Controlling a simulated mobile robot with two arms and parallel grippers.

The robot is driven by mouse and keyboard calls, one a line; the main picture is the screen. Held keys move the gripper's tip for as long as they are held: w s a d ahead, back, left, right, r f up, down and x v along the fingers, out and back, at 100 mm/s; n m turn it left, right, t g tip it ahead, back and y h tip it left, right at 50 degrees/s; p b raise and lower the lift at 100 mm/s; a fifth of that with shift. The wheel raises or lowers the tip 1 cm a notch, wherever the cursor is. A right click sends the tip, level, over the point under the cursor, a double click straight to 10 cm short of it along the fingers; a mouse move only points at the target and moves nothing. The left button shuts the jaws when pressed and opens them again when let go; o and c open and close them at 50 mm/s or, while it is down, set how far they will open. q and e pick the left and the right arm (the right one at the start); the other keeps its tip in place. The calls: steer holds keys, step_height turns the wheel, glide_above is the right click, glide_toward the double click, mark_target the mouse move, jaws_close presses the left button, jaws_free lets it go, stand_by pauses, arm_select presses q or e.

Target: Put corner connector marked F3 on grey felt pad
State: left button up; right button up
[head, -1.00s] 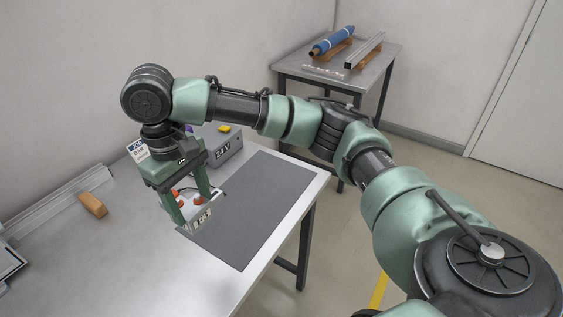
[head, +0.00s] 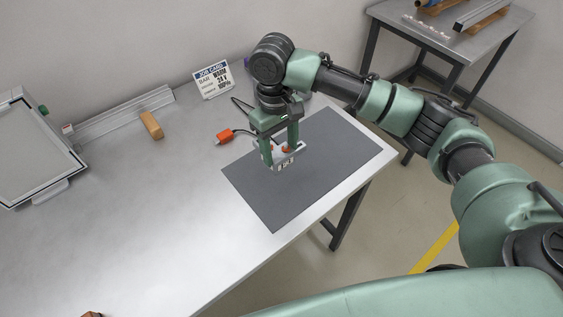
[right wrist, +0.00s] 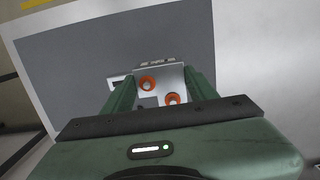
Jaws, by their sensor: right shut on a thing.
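The corner connector (head: 285,161) is a light metal piece with a dark "F3"-like marking on its face and orange round parts. My right gripper (head: 280,155) is shut on it, over the grey felt pad (head: 300,188). In the right wrist view the connector (right wrist: 169,76) sits between the two green fingers (right wrist: 160,95), with two orange rings showing. The felt pad (right wrist: 90,62) fills the area behind it. I cannot tell whether the connector touches the pad. My left gripper is not in view.
A job card (head: 213,80), a wooden block (head: 151,125), a metal rail (head: 120,112) and a framed panel (head: 35,150) are farther left. The table's front middle (head: 150,240) is clear.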

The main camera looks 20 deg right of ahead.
mark_target(277, 149)
step_height(277, 149, down, 3)
steer(key=shift+r, duration=0.1)
step_height(277, 149, down, 4)
steer(key=shift+p, duration=0.35)
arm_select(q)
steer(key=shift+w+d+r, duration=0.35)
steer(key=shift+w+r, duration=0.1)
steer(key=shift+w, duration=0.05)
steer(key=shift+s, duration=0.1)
arm_select(e)
steer(key=o, duration=1.6)
steer(key=r, duration=0.3)
steer(key=r+b, duration=0.1)
steer(key=r, duration=0.3)
steer(key=w+r+b, duration=0.1)
steer(key=r, duration=0.2)
steer(key=shift+a+r, duration=0.25)
steer(key=shift+r, duration=0.15)
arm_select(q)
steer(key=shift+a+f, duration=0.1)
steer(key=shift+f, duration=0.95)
arm_select(e)
steer(key=shift+r, duration=0.6)
